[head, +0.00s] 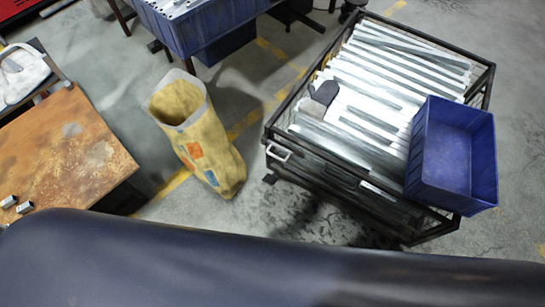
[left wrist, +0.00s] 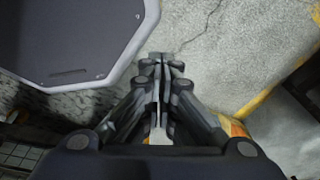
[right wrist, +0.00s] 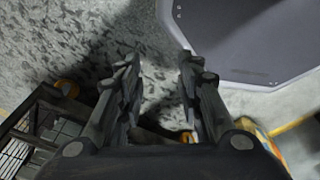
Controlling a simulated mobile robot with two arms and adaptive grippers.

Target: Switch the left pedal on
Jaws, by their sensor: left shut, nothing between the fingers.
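I cannot make out a pedal in any view. My left gripper (left wrist: 163,62) is in the left wrist view with its fingers together and nothing between them, above the concrete floor. My right gripper (right wrist: 158,62) is in the right wrist view with its fingers apart and empty, also above the floor. Neither gripper shows in the head view, where a large dark rounded shape fills the bottom edge.
A black wire cart (head: 268,137) full of metal brackets stands right of centre, with a blue bin (head: 450,160) on its corner. A yellow bag (head: 215,165) stands left of it. A rusty table (head: 60,150) is at left.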

